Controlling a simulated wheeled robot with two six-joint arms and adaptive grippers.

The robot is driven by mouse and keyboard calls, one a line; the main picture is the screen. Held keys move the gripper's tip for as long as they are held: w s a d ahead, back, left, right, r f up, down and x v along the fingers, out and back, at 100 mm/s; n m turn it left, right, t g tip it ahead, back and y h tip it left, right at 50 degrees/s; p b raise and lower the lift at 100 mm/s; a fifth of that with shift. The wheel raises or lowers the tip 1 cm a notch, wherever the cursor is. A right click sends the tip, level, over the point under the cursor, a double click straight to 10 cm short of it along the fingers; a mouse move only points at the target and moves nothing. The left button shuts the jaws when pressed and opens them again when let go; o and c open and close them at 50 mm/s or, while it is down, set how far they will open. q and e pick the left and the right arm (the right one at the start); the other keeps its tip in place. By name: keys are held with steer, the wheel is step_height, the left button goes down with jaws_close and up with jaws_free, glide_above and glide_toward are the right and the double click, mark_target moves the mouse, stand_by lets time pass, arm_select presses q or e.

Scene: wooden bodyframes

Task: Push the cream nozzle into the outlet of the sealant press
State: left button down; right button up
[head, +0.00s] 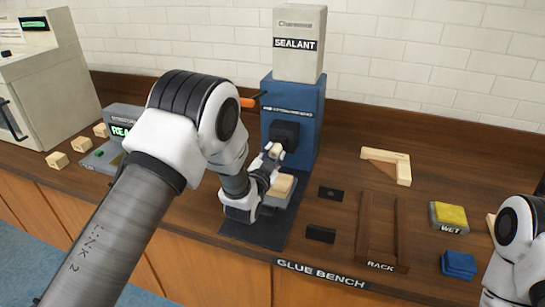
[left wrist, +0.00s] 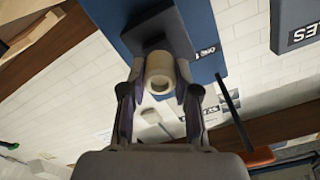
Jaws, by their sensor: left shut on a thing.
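The sealant press is a blue upright body (head: 306,105) with a dark outlet block (head: 284,135) on its front. My left gripper (head: 270,156) is just in front of this outlet, with its fingers shut on the cream nozzle (head: 275,150). In the left wrist view the nozzle (left wrist: 159,74) is a short cream ring with a round bore, held between both fingers. Its far end meets or lies very close to the dark outlet block (left wrist: 150,32); I cannot tell whether it is inside. My right arm shows at the right edge, but its gripper is out of the picture.
A pale box labelled SEALANT (head: 299,60) stands on the press. A wooden block (head: 284,186) lies on a grey support below the gripper. The rack (head: 362,230), a black block (head: 320,233), a yellow sponge (head: 450,214) and a blue cloth (head: 458,264) are to the right.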

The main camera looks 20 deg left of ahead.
arm_select(q)
steer(key=shift+w, duration=0.65)
steer(key=c, duration=0.8)
jaws_free()
steer(key=shift+o, duration=0.2)
steer(key=s, duration=1.2)
steer(key=shift+a, duration=0.2)
steer(key=shift+f, duration=0.1)
